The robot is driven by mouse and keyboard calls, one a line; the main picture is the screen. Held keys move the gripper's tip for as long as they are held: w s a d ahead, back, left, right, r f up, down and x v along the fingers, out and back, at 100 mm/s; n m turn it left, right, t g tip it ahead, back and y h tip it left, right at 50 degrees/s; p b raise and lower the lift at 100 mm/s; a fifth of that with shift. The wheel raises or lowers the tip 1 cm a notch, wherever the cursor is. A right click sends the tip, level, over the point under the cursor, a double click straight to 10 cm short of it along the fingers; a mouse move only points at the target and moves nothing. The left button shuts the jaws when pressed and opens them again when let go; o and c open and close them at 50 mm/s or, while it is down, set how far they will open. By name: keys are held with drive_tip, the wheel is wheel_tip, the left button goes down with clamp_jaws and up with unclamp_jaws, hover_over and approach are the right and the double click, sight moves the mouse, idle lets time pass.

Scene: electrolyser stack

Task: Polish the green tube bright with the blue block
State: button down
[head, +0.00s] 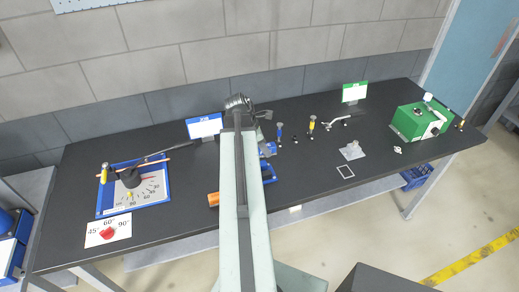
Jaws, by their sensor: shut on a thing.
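My arm runs up the middle of the head view and covers the bench behind it. My gripper (264,132) is mostly hidden behind the arm's far end; only small grey parts show at its right side. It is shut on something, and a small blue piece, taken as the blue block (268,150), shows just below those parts. The contact between them is not clear. I cannot make out a green tube; it may be behind my arm. An orange cylinder (213,199) sticks out left of the arm, and a blue frame (272,172) shows on its right.

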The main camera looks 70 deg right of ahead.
wheel_tip(320, 180, up, 8)
drive_tip(key=p, duration=0.8)
drive_tip(key=shift+r, duration=0.1)
